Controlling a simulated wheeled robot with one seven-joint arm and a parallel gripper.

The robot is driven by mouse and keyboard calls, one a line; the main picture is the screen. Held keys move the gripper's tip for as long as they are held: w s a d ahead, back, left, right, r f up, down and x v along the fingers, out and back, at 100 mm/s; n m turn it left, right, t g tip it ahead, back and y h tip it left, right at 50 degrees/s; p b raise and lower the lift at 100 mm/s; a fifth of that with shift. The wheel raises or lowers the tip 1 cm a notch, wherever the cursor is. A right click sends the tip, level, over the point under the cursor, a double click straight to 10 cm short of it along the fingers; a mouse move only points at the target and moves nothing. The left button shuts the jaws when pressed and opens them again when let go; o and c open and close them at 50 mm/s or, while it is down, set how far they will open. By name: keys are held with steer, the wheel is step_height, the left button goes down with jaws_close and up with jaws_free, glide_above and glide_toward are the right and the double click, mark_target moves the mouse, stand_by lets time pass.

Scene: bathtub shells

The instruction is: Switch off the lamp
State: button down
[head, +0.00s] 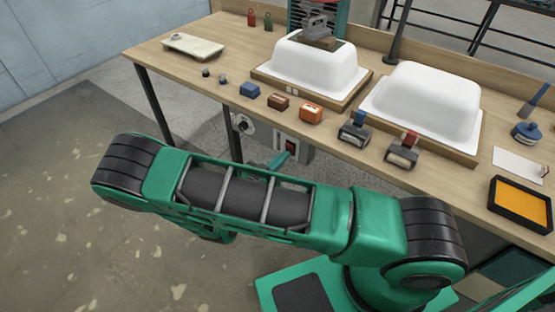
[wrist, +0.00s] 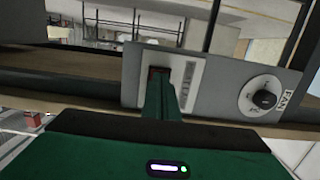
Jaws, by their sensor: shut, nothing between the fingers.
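A grey control panel (head: 268,138) hangs under the front edge of the workbench. It carries a red switch (head: 291,145) in a dark frame and a round knob (head: 243,124). In the wrist view the red switch (wrist: 155,74) is partly hidden behind my gripper (wrist: 158,82). The black knob (wrist: 265,98) there sits beside the word FAN. My green gripper (head: 286,156) is shut and empty, with its tips at the switch; I cannot tell whether they touch it. The switch position is unclear. I cannot make out the lamp itself.
The workbench (head: 215,100) bears two white tub shells (head: 313,66) (head: 420,100) on wooden boards. Several small blocks and stamps line its front edge. An orange-filled tray (head: 520,204) lies at the right. The floor at left is clear.

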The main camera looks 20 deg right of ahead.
steer(key=f+v, duration=0.3)
steer(key=v, duration=1)
steer(key=shift+s+a, duration=0.25)
steer(key=shift+a, duration=0.15)
